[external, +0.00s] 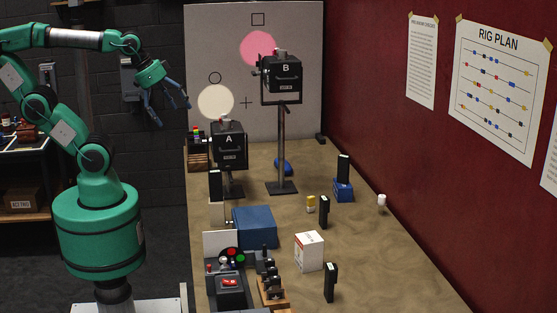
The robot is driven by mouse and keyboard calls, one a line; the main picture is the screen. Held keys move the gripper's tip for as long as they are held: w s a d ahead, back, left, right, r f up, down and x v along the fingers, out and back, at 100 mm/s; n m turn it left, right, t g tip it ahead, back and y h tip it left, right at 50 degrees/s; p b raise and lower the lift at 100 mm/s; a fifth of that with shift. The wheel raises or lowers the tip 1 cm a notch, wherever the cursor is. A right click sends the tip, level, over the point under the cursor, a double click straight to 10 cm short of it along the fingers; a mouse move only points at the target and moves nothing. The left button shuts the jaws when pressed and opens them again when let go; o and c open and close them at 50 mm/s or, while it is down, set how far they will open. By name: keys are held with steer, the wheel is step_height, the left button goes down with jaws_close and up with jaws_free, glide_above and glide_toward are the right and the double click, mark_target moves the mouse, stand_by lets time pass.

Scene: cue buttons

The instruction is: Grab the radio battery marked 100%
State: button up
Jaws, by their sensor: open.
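My gripper (172,112) hangs open and empty at the upper left, its fingers pointing down, beyond the table's left edge. Several upright black blocks with pale marks stand apart on the table; they may be radio batteries, but no 100% marking is readable. One block (330,282) is at the front right, one (324,211) stands near the middle, and one (343,168) is on or behind a small blue box (343,191). Another (215,186) stands near the left edge. A wooden rack (273,293) at the front holds small dark items that I cannot identify.
The table (400,270) has lamps A (229,147) and B (281,76) on stands at the back. A blue case (254,227), a white box (309,251) and a dark button box (230,293) crowd the front left. A red wall borders the right; the right front surface is bare.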

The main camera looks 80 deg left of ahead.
steer(key=c, duration=0.6)
steer(key=shift+w, duration=0.1)
steer(key=shift+c, duration=0.2)
steer(key=w+d+r+p, duration=0.1)
steer(key=w+d+r, duration=0.1)
steer(key=w+d, duration=0.5)
steer(key=w+d+r, duration=0.1)
steer(key=w+d, duration=0.1)
steer(key=w, duration=0.8)
steer(key=w+d+f+g, duration=0.1)
steer(key=w+d+f, duration=0.3)
steer(key=w+d, duration=0.95)
steer(key=w+d+f, duration=0.1)
steer(key=d+f, duration=0.6)
steer(key=d, duration=0.4)
steer(key=w+d+f+p, duration=0.1)
steer(key=w+d+f, duration=0.1)
steer(key=d+f, duration=0.5)
steer(key=w+d+f+p, duration=0.1)
steer(key=d+f, duration=0.6)
steer(key=d, duration=1)
steer(key=shift+w, duration=0.4)
steer(key=shift+a, duration=0.1)
